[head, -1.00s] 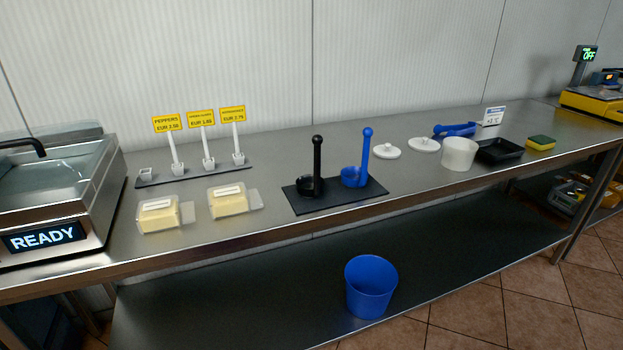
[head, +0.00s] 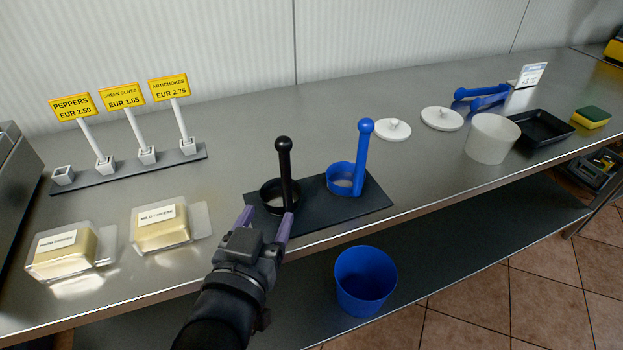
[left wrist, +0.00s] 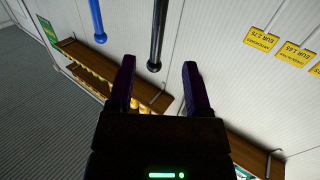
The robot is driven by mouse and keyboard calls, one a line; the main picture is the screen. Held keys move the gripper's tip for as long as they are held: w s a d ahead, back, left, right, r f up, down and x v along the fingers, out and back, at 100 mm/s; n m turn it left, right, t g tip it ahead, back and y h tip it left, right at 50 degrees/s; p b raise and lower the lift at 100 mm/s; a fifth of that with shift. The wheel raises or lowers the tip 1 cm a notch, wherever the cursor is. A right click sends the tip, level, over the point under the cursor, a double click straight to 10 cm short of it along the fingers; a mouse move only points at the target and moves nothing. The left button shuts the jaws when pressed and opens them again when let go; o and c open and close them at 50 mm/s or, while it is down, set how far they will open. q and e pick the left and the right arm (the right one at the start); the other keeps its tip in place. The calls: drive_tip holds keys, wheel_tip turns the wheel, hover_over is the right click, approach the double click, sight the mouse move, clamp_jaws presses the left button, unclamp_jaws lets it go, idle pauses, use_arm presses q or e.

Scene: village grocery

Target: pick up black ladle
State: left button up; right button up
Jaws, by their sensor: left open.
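The black ladle (head: 284,165) stands upright on a dark mat (head: 318,212), its round bowl at the bottom and a ball at the handle's top. The blue ladle (head: 362,150) stands to its right on the same mat. My left gripper (head: 264,218) is open, in front of the black ladle's bowl in the head view, and holds nothing. In the left wrist view the black ladle's handle (left wrist: 158,30) shows beyond and between the open fingers (left wrist: 158,88), with the blue handle (left wrist: 96,18) to its left. My right gripper is not in view.
Two cheese packs (head: 160,228) and a rack of yellow price signs (head: 122,97) are at left. A blue bucket (head: 365,281) stands on the lower shelf.

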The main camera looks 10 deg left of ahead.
sight(284, 171)
use_arm(q)
drive_tip(key=w, duration=0.1)
drive_tip(key=w+r+b, duration=0.1)
drive_tip(key=w, duration=0.1)
drive_tip(key=shift+r+t+b, duration=0.3)
drive_tip(key=w+b, duration=0.1)
drive_tip(key=w, duration=0.5)
drive_tip(key=shift+w+d+b, duration=0.1)
drive_tip(key=shift+b, duration=0.25)
drive_tip(key=shift+r, duration=0.15)
drive_tip(key=c, duration=0.8)
clamp_jaws()
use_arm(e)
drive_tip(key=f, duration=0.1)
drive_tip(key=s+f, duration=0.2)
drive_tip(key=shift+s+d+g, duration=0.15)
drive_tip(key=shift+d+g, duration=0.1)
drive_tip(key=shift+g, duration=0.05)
